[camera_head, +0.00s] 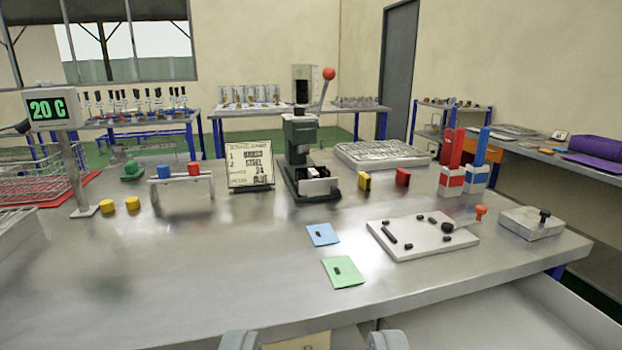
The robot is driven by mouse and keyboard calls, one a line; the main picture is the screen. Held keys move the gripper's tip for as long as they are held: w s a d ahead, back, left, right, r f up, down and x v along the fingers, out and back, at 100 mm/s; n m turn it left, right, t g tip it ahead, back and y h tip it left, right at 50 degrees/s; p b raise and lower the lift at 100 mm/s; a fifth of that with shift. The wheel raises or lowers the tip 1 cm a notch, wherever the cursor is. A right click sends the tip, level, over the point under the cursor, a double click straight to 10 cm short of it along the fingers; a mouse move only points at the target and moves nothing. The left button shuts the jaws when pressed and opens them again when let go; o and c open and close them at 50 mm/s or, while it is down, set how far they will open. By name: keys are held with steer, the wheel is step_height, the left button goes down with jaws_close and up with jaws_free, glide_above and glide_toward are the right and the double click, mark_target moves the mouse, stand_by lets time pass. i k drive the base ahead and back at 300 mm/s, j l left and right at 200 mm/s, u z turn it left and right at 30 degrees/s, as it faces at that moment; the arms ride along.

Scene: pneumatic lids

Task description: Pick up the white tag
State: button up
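No thing is plainly recognisable as the white tag. A small white piece (314,172) sits at the base of the dark green lever press (299,150) in the middle of the table, too small to identify. A pale card with handwritten lines (250,168) stands upright left of the press. My gripper (314,341) shows at the bottom edge, its two grey fingertips wide apart. It is in front of the table's near edge, far from the press. A pale yellowish surface (300,342) shows between the fingers, mostly cut off by the frame.
The steel table (190,270) is bare at front left. Blue (322,234) and green (343,272) squares with small dark pieces lie right of centre. A white board (423,240) with dark parts and a red-knobbed lever is farther right. A temperature display (51,108) stands left.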

mark_target(312, 172)
steer(key=i+j+z, duration=0.15)
steer(key=i, duration=0.3)
steer(key=i+j+z, duration=0.1)
steer(key=i+j, duration=0.35)
